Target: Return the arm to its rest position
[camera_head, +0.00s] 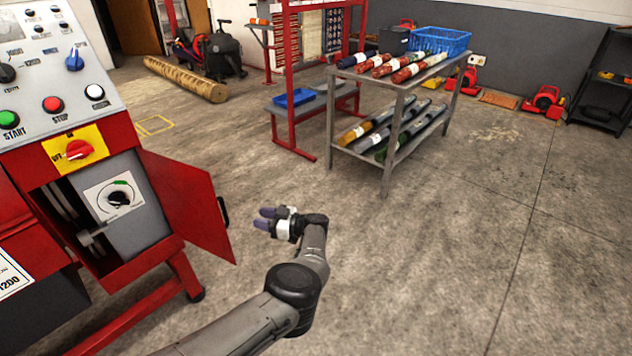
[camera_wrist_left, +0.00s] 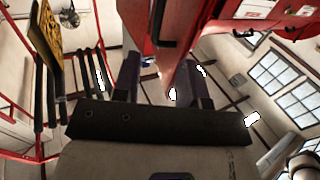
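My left gripper (camera_head: 264,218) is in the middle of the head view, held over bare concrete floor. It points left, towards the open red cabinet door (camera_head: 190,203), and looks apart from it. Its two purple-grey fingers are spread with a gap between them, and nothing is held. In the left wrist view the two dark fingers (camera_wrist_left: 160,80) stand apart, and a red panel edge (camera_wrist_left: 178,45) shows beyond them. My left arm comes in from the bottom of the head view. My right gripper is not in view.
A red control cabinet (camera_head: 55,160) with buttons and knobs stands at the left, its door swung open. The floor (camera_head: 440,260) at right is clear.

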